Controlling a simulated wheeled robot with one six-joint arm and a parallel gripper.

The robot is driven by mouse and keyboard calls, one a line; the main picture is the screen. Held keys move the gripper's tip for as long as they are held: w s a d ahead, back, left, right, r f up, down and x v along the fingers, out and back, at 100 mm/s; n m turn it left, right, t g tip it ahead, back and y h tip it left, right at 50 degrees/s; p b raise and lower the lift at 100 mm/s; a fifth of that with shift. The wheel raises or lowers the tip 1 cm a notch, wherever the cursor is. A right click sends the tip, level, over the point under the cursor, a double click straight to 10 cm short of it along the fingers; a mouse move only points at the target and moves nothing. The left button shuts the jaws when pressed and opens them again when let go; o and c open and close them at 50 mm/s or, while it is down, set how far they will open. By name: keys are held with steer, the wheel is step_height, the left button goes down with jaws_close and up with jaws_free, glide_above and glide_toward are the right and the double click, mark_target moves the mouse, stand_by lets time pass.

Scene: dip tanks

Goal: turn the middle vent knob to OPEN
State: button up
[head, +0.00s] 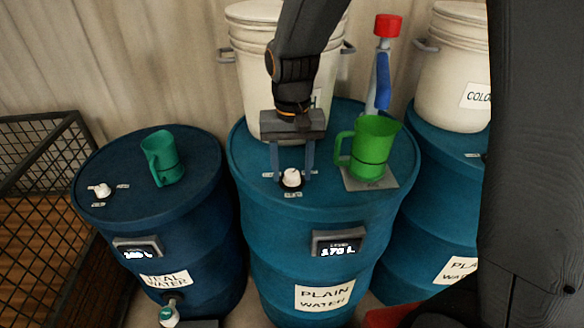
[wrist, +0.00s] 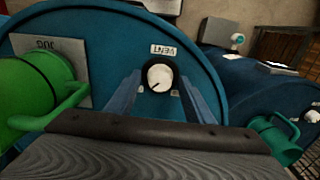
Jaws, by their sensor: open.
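The middle vent knob (head: 291,178) is a small white knob with a dark base on the lid of the middle blue drum (head: 300,225), labelled PLAIN WATER. In the wrist view the knob (wrist: 160,77) has a dark pointer mark toward its lower left, and a VENT label (wrist: 163,50) sits beside it. The smaller labels by the knob are too small to read. My gripper (head: 291,178) is above the lid with its fingers pointing down, one on each side of the knob. The gripper (wrist: 160,95) is open, with visible gaps between fingers and knob.
A green jug (head: 376,145) stands on a grey pad (head: 352,184) just right of my gripper. A white bucket (head: 250,20) stands behind. A blue-handled, red-topped tool (head: 383,80) is behind the jug. The left drum (head: 150,215) holds a teal jug (head: 165,160) and another white knob (head: 101,190).

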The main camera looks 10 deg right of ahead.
mark_target(292, 174)
steer(key=shift+r, duration=0.1)
steer(key=shift+r+b, duration=0.95)
steer(key=shift+r, duration=2.85)
steer(key=shift+s, duration=0.15)
